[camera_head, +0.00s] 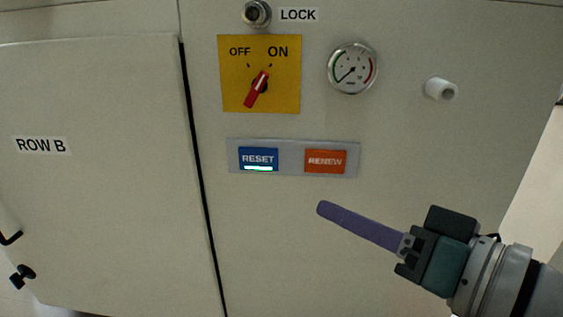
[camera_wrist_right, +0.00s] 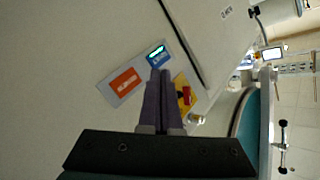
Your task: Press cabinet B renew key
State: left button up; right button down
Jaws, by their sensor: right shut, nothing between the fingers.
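The orange RENEW key (camera_head: 325,161) sits on a grey key plate (camera_head: 292,171) on the cabinet front, right of the blue RESET key (camera_head: 258,158). A green-white bar is lit on the RESET key. My right gripper (camera_head: 322,208) has its long purple fingers shut and empty, with the tips below the RENEW key in the head view. In the right wrist view the RENEW key (camera_wrist_right: 126,87) lies left of the shut fingers (camera_wrist_right: 160,75), and the RESET key (camera_wrist_right: 157,56) is just above their tips. I cannot tell whether they touch the panel. My left gripper is not in view.
Above the plate are a yellow OFF/ON switch panel (camera_head: 286,98) with a red knob (camera_head: 256,89), a round gauge (camera_head: 352,68) and a LOCK cylinder (camera_head: 256,13). A white peg (camera_head: 441,89) sticks out at right. A ROW B door (camera_head: 95,200) is at left.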

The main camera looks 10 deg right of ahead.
jog(key=shift+w, duration=0.1)
jog(key=b, duration=0.3)
send_near(310, 163)
jog(key=w+a, duration=0.2)
jog(key=a, duration=0.1)
jog(key=shift+w+d+f, duration=0.15)
jog(key=shift+w+f, duration=0.15)
jog(key=shift+w, duration=0.55)
dwell(0.6)
jog(key=shift+w, duration=0.1)
dwell(0.6)
jog(key=shift+w+b, duration=0.25)
jog(key=shift+b, duration=0.15)
jog(key=shift+w+d, duration=0.1)
